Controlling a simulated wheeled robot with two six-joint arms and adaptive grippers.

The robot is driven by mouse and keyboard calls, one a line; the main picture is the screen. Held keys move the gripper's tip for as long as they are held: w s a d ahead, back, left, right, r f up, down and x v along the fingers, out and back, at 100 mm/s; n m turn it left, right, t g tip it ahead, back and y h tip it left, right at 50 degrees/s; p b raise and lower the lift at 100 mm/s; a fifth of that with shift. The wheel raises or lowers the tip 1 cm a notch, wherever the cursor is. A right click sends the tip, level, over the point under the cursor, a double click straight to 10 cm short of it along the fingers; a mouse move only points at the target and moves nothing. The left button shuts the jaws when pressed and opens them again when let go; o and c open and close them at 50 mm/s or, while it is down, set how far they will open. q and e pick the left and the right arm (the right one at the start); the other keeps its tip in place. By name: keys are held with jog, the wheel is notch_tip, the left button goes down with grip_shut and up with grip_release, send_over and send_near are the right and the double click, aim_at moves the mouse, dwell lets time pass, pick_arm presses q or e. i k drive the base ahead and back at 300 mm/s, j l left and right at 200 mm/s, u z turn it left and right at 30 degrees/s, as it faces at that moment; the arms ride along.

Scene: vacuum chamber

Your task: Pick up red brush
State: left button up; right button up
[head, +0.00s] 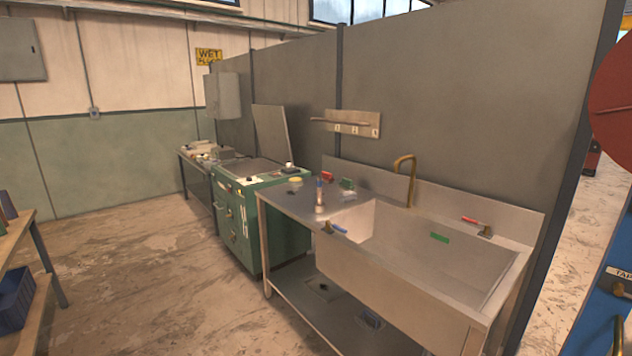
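A small red block-like object (327,177) lies on the steel counter (285,200) left of the sink, near the back splash; it may be the red brush, but it is too small to make out bristles. A red lever-like piece (470,220) sits beside a brass fitting (486,231) on the sink's back ledge. Neither of my grippers is in view.
The deep sink (400,255) has a brass faucet (405,180) and a green piece (439,237) in it. A small bottle (319,193) stands on the counter. A green cabinet machine (262,225) stands left. Open floor (150,285) lies between it and a wooden bench (15,238).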

aim_at(327, 176)
jog(key=i+j+u, duration=0.35)
jog(key=i, duration=0.2)
jog(key=i+j+u, duration=0.35)
jog(key=i, duration=0.3)
jog(key=i+u, duration=0.3)
jog(key=i, duration=0.3)
jog(key=i+z, duration=0.25)
jog(key=i, duration=0.15)
jog(key=i+j+z, duration=0.15)
jog(key=i+z, duration=0.15)
jog(key=i+j+z, duration=0.25)
jog(key=i, duration=0.2)
